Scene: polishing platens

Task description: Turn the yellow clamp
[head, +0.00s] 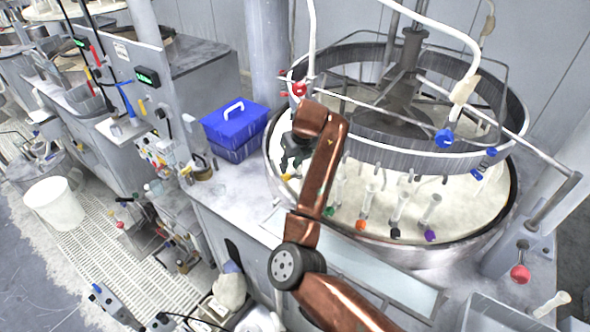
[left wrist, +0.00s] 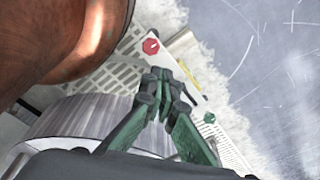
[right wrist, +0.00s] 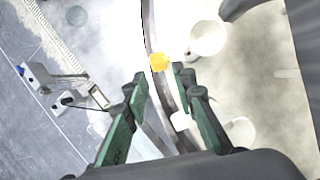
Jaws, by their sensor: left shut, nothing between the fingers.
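The yellow clamp (right wrist: 158,62) shows in the right wrist view as a small yellow block at the tank rim, just beyond my fingertips. In the head view a small yellow spot (head: 286,177) shows at the left edge of the round tank, just below my right gripper. My right gripper (head: 290,158) is above that rim, with its fingers apart and nothing visible between them. It also shows in the right wrist view (right wrist: 160,75). I cannot tell whether a finger touches the clamp. My left gripper (left wrist: 158,76) is shut and empty over the floor, out of the head view.
The round polishing tank (head: 476,250) carries several tubes with coloured clamps, including an orange one (head: 361,224) and a purple one (head: 430,236). A raised metal ring (head: 390,150) hangs above it. A blue box (head: 235,122) stands on the counter left of the tank.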

